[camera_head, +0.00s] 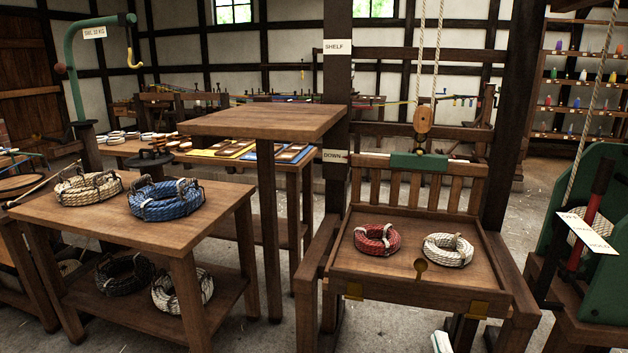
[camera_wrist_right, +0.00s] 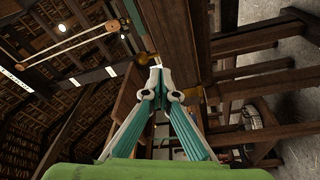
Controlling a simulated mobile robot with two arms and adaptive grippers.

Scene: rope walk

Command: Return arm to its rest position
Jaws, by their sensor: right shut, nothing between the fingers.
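My right gripper (camera_wrist_right: 157,78) is shut and empty in the wrist view, its teal fingers meeting at pale tips. In the head view only a small white and green part of it (camera_head: 441,342) shows at the bottom edge, low in front of the wooden lift tray (camera_head: 375,278). It looks apart from the tray. A red rope coil (camera_head: 377,240) and a white rope coil (camera_head: 448,250) lie side by side on the tray. My left gripper is in neither view.
A wooden table (camera_head: 110,226) at left holds a blue coil (camera_head: 166,199) and a cream coil (camera_head: 88,188), with more coils on its lower shelf. A high wooden shelf (camera_head: 265,120) stands behind. A green winch (camera_head: 605,255) with a red handle is at right.

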